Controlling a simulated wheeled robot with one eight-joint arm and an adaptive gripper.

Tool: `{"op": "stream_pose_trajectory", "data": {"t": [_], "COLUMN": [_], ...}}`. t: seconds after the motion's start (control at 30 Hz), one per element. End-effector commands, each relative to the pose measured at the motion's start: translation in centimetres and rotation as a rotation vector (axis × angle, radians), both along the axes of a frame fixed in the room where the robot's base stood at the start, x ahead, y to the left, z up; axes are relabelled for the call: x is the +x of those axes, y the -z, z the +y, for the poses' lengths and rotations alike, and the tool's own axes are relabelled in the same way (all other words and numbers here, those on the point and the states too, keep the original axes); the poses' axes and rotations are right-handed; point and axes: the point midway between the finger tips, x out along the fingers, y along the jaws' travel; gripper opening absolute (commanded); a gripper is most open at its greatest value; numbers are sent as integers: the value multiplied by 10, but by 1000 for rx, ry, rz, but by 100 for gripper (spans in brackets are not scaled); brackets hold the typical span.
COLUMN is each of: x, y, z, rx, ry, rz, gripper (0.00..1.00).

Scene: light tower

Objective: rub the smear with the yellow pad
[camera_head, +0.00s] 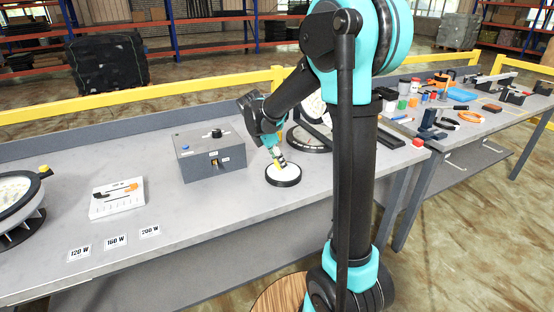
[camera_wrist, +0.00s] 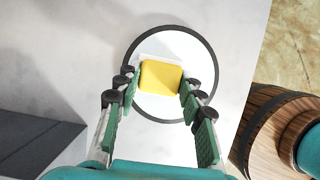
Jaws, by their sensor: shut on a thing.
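The yellow pad (camera_wrist: 161,76) is held between the fingertips of my gripper (camera_wrist: 158,90) in the wrist view. It has a white layer along its far edge. Below it is a round white disc with a black rim (camera_wrist: 186,45). The same disc (camera_head: 284,181) lies on the bench in the head view, with my gripper (camera_head: 278,160) pointing down over it. The pad shows there as a small yellow patch. I cannot tell whether the pad touches the disc. No smear is visible on the disc; the pad and fingers hide part of it.
A grey box (camera_head: 209,158) with a black knob stands left of the disc. A white tray (camera_head: 117,198) and wattage labels (camera_head: 115,241) lie further left. A larger round lamp part (camera_head: 310,138) is behind the disc. The bench front is clear.

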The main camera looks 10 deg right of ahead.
Motion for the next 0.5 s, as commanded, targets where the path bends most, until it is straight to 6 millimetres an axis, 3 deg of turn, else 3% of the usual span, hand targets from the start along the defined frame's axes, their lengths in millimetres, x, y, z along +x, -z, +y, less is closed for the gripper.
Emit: {"op": "stream_pose_trajectory", "data": {"t": [0.2, 0.5], "x": [-19, -18], "y": [0, 3], "z": [-6, -6], "rx": [1, 1], "ry": [2, 1], "rz": [4, 2], "gripper": [2, 2]}}
